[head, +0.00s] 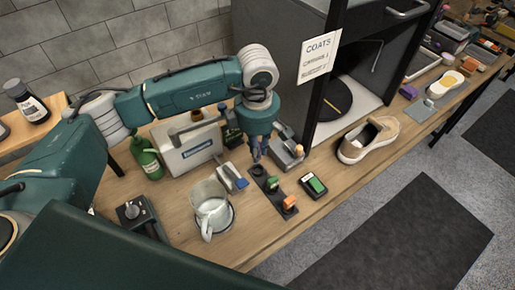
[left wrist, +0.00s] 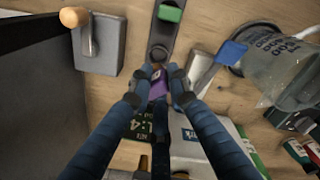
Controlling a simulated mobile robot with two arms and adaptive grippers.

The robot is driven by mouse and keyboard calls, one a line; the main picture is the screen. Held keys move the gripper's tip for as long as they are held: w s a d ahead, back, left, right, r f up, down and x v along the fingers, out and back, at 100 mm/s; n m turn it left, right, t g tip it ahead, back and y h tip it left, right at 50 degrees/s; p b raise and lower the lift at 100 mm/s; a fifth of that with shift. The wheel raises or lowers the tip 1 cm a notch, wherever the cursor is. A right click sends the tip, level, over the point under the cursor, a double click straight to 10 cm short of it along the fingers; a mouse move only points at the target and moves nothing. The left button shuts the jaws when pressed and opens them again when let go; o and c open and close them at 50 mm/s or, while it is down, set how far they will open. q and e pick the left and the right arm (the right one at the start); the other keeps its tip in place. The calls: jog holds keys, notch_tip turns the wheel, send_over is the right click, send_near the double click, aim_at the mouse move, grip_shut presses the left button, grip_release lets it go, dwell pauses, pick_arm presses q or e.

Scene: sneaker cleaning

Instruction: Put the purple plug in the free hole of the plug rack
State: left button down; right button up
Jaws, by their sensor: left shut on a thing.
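The purple plug (left wrist: 158,84) is between the fingertips of my left gripper (left wrist: 158,80) in the left wrist view. The gripper is shut on it. In the head view the left gripper (head: 257,156) points down over the far end of the black plug rack (head: 280,196). The rack, also in the left wrist view (left wrist: 162,32), has a round dark hole (left wrist: 158,53) just past the fingertips. A green plug (head: 271,185) and an orange plug (head: 290,202) stand in the rack. I cannot tell whether the purple plug touches the rack. My right gripper is not in view.
A clear jug (head: 211,212) and a blue-and-white brush-like item (head: 234,178) stand left of the rack. A black-and-green pad (head: 314,185) lies right of it. A grey block with an orange-tipped handle (left wrist: 98,44) is close by. A beige sneaker (head: 368,139) stands farther right.

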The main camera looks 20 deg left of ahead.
pick_arm(q)
notch_tip(320, 180, down, 4)
jog(key=b, duration=0.3)
jog(key=shift+r, duration=0.1)
jog(key=shift+f, duration=0.3)
jog(key=shift+b, duration=0.55)
dwell(0.5)
jog(key=shift+b, duration=0.3)
dwell(0.5)
jog(key=shift+b, duration=0.3)
